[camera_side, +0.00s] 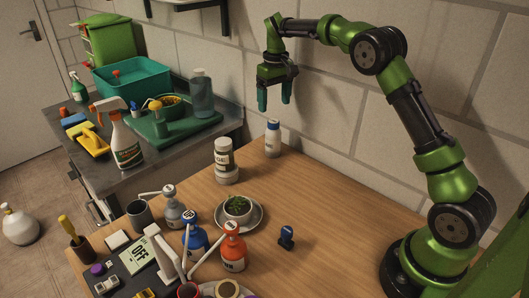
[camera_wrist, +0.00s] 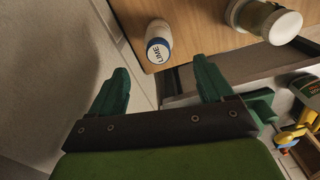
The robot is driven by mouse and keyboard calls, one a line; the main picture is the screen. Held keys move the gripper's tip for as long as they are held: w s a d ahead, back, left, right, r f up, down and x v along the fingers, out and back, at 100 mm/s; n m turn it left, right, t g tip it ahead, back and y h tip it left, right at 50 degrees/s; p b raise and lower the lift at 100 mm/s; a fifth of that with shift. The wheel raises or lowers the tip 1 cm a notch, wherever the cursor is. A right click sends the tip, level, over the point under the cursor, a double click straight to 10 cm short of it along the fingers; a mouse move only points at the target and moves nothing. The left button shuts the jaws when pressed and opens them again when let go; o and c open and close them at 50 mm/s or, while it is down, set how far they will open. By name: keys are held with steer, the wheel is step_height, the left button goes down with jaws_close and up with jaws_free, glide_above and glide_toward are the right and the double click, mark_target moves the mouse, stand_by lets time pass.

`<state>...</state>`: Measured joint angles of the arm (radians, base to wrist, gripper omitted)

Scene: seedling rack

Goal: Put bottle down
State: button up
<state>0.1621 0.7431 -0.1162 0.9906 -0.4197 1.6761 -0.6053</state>
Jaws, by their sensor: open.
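A small white bottle with a blue cap (camera_side: 272,140) stands upright on the wooden table (camera_side: 310,187) at its back edge by the wall. In the wrist view the bottle (camera_wrist: 158,45) shows a label reading "LIME" and sits just beyond the fingers. My gripper (camera_side: 275,102) hangs above the bottle with its green fingers pointing down. In the wrist view my gripper (camera_wrist: 161,72) is open, with nothing between its fingers. The bottle appears apart from both fingers.
A lidded jar (camera_side: 224,158) stands left of the bottle. A potted plant on a saucer (camera_side: 258,221), pump bottles including a blue one (camera_side: 194,238) and an orange one (camera_side: 233,252), and a small dark blue object (camera_side: 286,237) stand nearer. The table's right middle is clear.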

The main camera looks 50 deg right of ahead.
steer(key=s+a+r+t+y, duration=0.1)
steer(key=s+a+r+t, duration=0.2)
steer(key=s+a+r, duration=0.7)
steer(key=s+a+f+m+t, duration=0.1)
steer(key=s+a+t, duration=0.1)
steer(key=s, duration=0.7)
steer(key=s+a+f+m+t+y, duration=0.1)
steer(key=s+a+f+t, duration=0.1)
steer(key=s, duration=0.8)
steer(key=shift+s+a, duration=0.2)
steer(key=shift+a, duration=0.3)
